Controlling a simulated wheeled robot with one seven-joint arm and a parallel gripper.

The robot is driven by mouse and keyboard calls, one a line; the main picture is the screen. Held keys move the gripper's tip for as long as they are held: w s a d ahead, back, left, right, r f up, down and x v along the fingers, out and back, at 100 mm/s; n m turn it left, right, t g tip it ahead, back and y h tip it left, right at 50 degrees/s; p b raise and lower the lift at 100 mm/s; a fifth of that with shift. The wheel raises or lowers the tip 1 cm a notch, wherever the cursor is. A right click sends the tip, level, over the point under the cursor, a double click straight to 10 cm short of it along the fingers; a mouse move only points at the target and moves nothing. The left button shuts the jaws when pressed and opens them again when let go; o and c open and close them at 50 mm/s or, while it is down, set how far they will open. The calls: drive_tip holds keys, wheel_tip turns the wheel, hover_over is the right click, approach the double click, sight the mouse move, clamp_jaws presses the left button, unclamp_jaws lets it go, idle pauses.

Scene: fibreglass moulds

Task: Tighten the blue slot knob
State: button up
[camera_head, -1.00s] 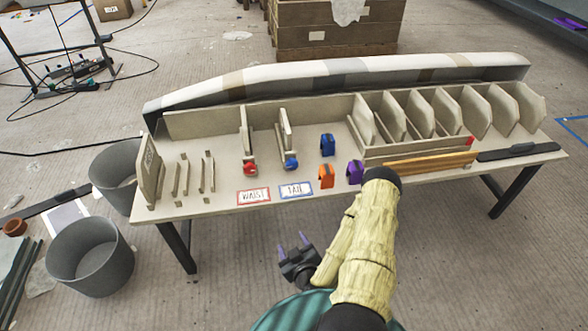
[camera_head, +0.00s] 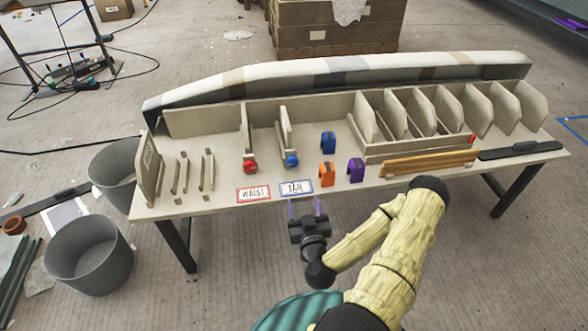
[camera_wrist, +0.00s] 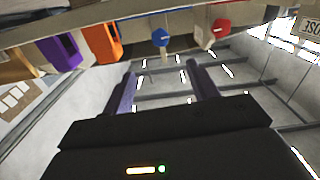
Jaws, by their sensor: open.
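The blue slot knob (camera_head: 291,161) sits at the front end of an upright slotted board on the table, behind the card reading TAIL (camera_head: 296,188). It also shows in the wrist view (camera_wrist: 161,38), above and beyond the fingertips. My gripper (camera_head: 305,206) is open and empty, its two purple fingers pointing at the table's front edge just below the TAIL card. In the wrist view my gripper (camera_wrist: 165,85) has its fingers wide apart with nothing between them. A red knob (camera_head: 250,166) sits on a similar board to the left, and also shows in the wrist view (camera_wrist: 221,28).
An orange clip (camera_head: 327,174), a purple clip (camera_head: 356,171) and a blue clip (camera_head: 328,143) stand right of the knob. The WAIST card (camera_head: 253,194) lies to the left. A divided rack (camera_head: 420,146) fills the right side.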

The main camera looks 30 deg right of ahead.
sight(293, 164)
drive_tip(key=b+x, duration=0.4)
drive_tip(key=x, duration=1.2)
drive_tip(key=c, duration=1)
